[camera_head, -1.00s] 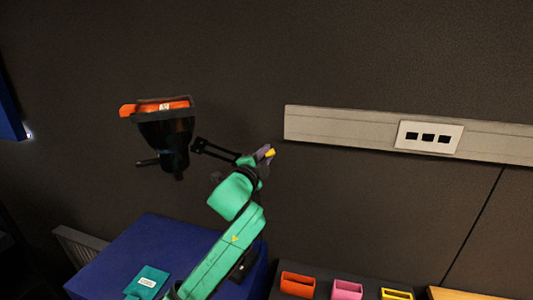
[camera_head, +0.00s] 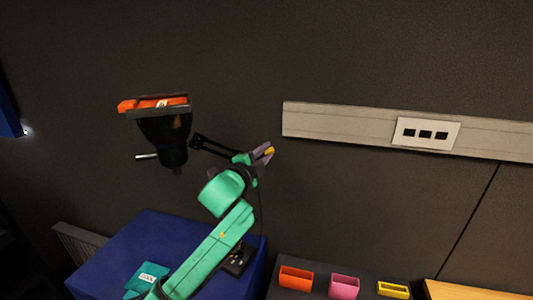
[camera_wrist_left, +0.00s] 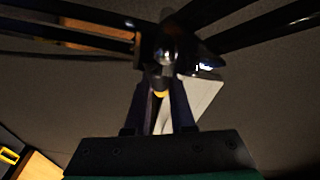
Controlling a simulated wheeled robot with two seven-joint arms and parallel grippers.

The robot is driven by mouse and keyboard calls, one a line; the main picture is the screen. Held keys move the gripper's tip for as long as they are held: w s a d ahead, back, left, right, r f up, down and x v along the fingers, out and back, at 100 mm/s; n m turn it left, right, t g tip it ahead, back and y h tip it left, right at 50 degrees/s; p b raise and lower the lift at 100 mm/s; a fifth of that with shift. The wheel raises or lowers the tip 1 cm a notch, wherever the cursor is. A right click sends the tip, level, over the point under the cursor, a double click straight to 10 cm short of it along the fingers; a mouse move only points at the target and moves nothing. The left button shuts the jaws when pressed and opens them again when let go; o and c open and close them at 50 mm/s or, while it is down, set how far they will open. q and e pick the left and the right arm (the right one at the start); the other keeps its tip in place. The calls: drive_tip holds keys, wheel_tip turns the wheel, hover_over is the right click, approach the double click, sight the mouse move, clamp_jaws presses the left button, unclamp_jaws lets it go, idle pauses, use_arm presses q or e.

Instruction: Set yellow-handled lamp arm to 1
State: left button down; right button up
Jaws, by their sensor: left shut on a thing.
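A black desk lamp has a dark head with an orange top (camera_head: 163,128). Its thin black lamp arm (camera_head: 214,147) runs right from the head toward my gripper. The yellow handle (camera_head: 269,151) shows at the tips of my left gripper (camera_head: 263,153), which is shut on it. The rest of the handle is mostly hidden by the fingers. No scale or number for the lamp arm is readable. My right gripper is not in view.
A pale wall rail (camera_head: 340,122) with a socket plate (camera_head: 425,134) is to the right. Below stand orange (camera_head: 295,278), pink (camera_head: 344,287) and yellow (camera_head: 393,290) bins. A blue box (camera_head: 150,232) with a teal item (camera_head: 147,275) lies under my arm.

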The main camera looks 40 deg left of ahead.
use_arm(q)
drive_tip(key=shift+f, duration=0.15)
drive_tip(key=c, duration=1.1)
unclamp_jaws()
drive_tip(key=o, duration=0.3)
drive_tip(key=shift+a, duration=0.15)
drive_tip(key=shift+o, duration=0.2)
drive_tip(key=shift+s+a, duration=0.1)
drive_tip(key=shift+a, duration=0.05)
drive_tip(key=shift+s, duration=0.1)
drive_tip(key=p+v, duration=0.5)
drive_tip(key=v, duration=0.9)
drive_tip(key=shift+s+p, duration=0.2)
drive_tip(key=shift+p, duration=0.15)
